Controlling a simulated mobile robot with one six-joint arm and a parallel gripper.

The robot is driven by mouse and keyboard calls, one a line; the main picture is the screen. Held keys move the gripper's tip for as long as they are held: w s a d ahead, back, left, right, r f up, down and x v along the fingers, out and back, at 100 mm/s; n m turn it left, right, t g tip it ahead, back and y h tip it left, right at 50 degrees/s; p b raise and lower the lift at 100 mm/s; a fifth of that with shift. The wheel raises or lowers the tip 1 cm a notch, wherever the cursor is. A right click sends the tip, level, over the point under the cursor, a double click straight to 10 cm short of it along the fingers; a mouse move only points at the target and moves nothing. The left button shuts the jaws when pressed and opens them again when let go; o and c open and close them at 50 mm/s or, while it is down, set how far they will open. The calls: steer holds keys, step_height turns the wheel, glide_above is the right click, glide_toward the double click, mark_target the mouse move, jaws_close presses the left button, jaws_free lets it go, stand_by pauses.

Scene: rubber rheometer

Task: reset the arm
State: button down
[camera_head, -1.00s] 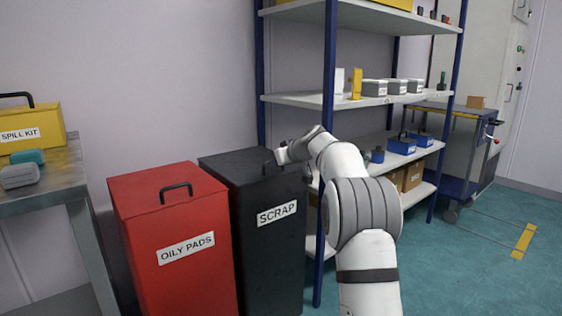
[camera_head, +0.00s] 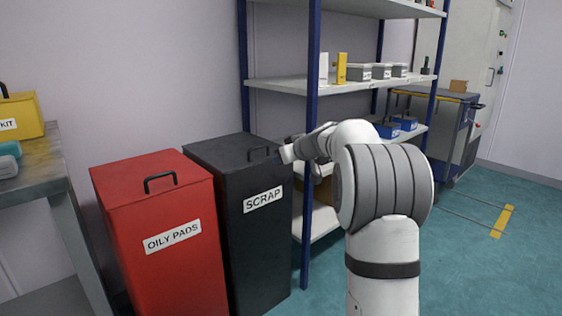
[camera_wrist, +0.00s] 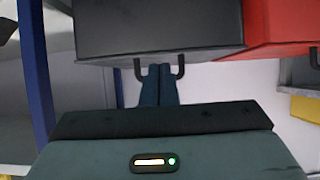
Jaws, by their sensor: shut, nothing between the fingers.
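My gripper (camera_wrist: 158,72) shows in the wrist view with its two dark fingers together and nothing between them. Its fingertips overlap the handle of the black scrap bin (camera_wrist: 160,25) in that view; I cannot tell whether they touch it. In the head view my white arm rises at the lower right and bends left, its far end beside the scrap bin (camera_head: 240,225), near the lid handle (camera_head: 263,152). The fingers cannot be made out there.
A red oily pads bin (camera_head: 165,245) stands left of the scrap bin. A shelf rack with blue posts (camera_head: 310,150) stands close behind my arm, holding boxes. A bench (camera_head: 35,180) with a yellow spill kit (camera_head: 22,115) is at far left. Open floor (camera_head: 480,260) lies right.

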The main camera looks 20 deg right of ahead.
steer(key=s+a+r+m+g+h+p, duration=0.1)
steer(key=s+a+r+g+p, duration=0.1)
steer(key=s+a+r+p, duration=0.55)
steer(key=s+a+r+m+g+p, duration=0.1)
steer(key=s+a+r+g+p, duration=0.15)
steer(key=s+r+p, duration=0.8)
steer(key=s+r+m+g+h+p, duration=0.1)
steer(key=s+r+g+h+p, duration=0.1)
steer(key=s+p, duration=0.8)
steer(key=s+d+r+m+g+h+p, duration=0.1)
steer(key=s+r+g+p, duration=0.1)
steer(key=s+p, duration=0.7)
steer(key=s+r, duration=0.1)
steer(key=s, duration=0.7)
steer(key=shift+s+d+r+m+h+p, duration=0.15)
steer(key=shift+d+r+m+h+p, duration=0.15)
steer(key=shift+m+h+p, duration=0.1)
